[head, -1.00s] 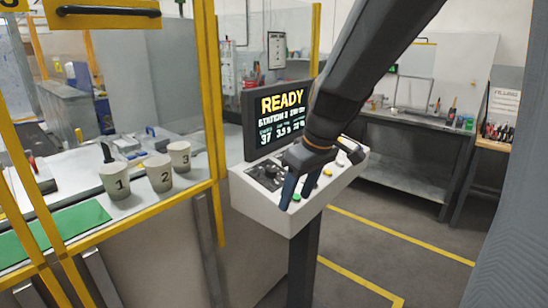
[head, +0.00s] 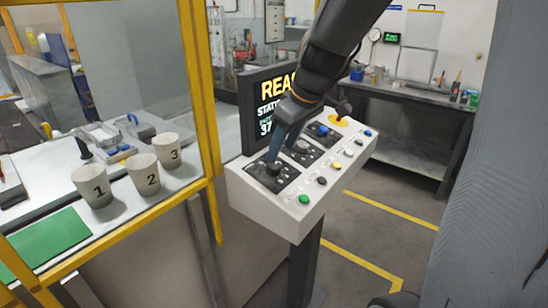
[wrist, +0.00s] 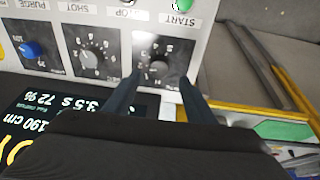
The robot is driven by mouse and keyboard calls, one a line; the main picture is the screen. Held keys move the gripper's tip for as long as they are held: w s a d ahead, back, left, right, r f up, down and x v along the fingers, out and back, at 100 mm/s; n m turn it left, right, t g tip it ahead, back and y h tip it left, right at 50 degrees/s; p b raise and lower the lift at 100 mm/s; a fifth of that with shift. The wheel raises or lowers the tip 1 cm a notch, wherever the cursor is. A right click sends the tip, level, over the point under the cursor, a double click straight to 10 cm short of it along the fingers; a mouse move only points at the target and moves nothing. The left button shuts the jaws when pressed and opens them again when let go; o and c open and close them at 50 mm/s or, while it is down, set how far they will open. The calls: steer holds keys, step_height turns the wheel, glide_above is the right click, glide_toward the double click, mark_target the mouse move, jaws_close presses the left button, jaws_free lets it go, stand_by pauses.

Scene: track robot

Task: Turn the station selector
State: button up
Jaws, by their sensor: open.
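The station selector is most likely the dark knob (head: 273,168) on the black plate at the near left end of the white console. In the wrist view this knob (wrist: 158,66) has a numbered scale around it. My gripper (head: 273,156) points down over it. In the wrist view my gripper (wrist: 160,78) is open, with one finger on each side of the knob in the picture and nothing held. I cannot tell whether the fingers touch the knob. The screen (head: 268,105) behind is partly hidden by my arm.
A grey dial (wrist: 90,60) and a blue knob (wrist: 30,50) sit beside the selector. A row of buttons, including a green one (head: 304,199), lines the console's front edge. A yellow-framed guard (head: 203,95) with numbered cups (head: 142,174) stands at the left.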

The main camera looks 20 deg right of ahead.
mark_target(275, 165)
steer(key=shift+p+x, duration=0.55)
steer(key=shift+x, duration=2.65)
steer(key=c, duration=1)
